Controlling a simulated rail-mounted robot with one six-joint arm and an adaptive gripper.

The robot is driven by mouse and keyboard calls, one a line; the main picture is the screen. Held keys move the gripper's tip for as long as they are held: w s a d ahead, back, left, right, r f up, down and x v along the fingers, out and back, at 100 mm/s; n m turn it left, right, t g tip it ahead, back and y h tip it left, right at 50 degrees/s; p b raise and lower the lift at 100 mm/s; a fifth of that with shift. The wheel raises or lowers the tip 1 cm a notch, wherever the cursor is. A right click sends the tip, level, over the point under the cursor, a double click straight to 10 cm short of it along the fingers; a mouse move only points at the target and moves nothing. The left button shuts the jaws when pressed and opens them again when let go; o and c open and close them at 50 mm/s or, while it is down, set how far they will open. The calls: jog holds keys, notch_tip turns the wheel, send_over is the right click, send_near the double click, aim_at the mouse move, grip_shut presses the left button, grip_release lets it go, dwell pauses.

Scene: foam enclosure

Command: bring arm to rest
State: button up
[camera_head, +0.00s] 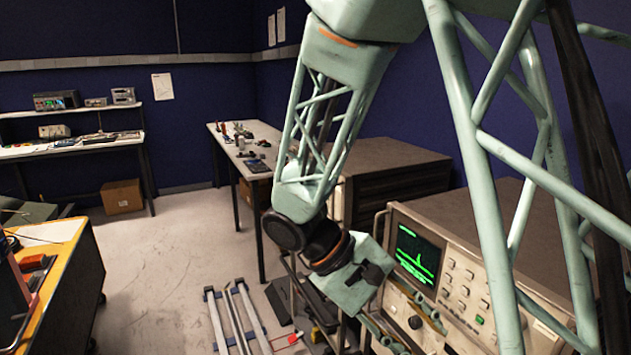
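My arm is pale green lattice and comes in from the top right. It bends down to a dark wrist joint, and my gripper (413,327) sits below and to the right of that joint. Two pale green fingers show in front of the oscilloscope (463,268), with a gap between them and nothing seen held. I cannot tell whether the fingers touch the oscilloscope's face.
The oscilloscope, with a lit green screen, stands close behind my gripper. Large brown cabinets (385,160) are behind it. A metal rail frame (236,318) lies on the floor. A yellow-topped bench (62,262) is at left.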

jog(key=shift+s+r+m+t+y, duration=0.6)
jog(key=shift+s+r+m+y, duration=0.65)
jog(key=shift+r, duration=1.5)
jog(key=shift+s+r+m+t+y, duration=0.65)
jog(key=shift+r+y, duration=1.1)
jog(key=shift+r, duration=1)
jog(key=s+d+r+m+t+y, duration=0.1)
jog(key=s+r, duration=0.1)
jog(key=s, duration=0.6)
jog(key=s+d+r+t+y, duration=0.1)
jog(key=s+r+t, duration=0.1)
jog(key=s, duration=0.6)
jog(key=shift+s+r+m+y+b, duration=0.25)
jog(key=shift+r+m+y+b, duration=0.05)
jog(key=shift+m, duration=0.1)
